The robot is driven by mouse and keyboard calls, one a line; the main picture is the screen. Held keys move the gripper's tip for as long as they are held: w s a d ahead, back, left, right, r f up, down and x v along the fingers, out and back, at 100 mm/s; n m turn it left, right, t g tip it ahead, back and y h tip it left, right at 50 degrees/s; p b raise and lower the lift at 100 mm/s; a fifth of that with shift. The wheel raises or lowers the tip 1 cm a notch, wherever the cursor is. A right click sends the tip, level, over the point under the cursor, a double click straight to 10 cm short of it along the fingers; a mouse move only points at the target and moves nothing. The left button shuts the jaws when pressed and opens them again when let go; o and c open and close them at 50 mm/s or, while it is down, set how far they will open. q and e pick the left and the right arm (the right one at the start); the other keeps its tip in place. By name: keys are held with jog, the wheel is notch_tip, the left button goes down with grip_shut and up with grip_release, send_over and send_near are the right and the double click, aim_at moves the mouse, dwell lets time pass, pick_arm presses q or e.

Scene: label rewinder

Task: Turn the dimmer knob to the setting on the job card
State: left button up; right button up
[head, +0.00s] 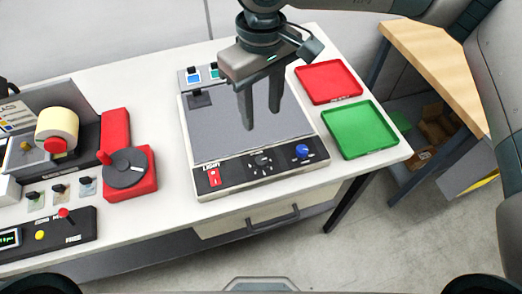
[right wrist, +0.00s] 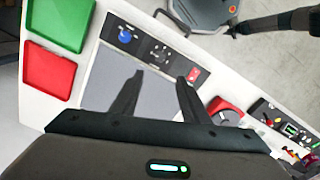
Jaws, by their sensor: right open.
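A panel box (head: 190,130) with a grey top stands on the white table. Its sloped front carries a red rocker switch (head: 213,177), a black knob (head: 262,160) with marks around it, and a blue knob (head: 302,151). I cannot read which knob is the dimmer. The black knob (right wrist: 160,52) and blue knob (right wrist: 125,37) also show in the right wrist view. My right gripper (head: 260,117) is open and empty, fingers pointing down above the grey top, behind the knobs and apart from them. I cannot make out a job card. My left gripper is out of view.
A red tray (head: 328,66) and a green tray (head: 338,146) lie right of the box. Left of it stand a red unit with a grey dial (head: 125,170), a label roll (head: 70,118) and a black control box (head: 45,248). The space before the panel is clear.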

aim_at(261, 160)
notch_tip(261, 160, down, 16)
jog(key=p, duration=0.7)
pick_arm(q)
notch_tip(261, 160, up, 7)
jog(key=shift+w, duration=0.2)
pick_arm(e)
jog(key=shift+f, duration=0.75)
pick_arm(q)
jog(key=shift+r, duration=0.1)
pick_arm(e)
jog(key=shift+w, duration=0.1)
jog(key=c, duration=1.1)
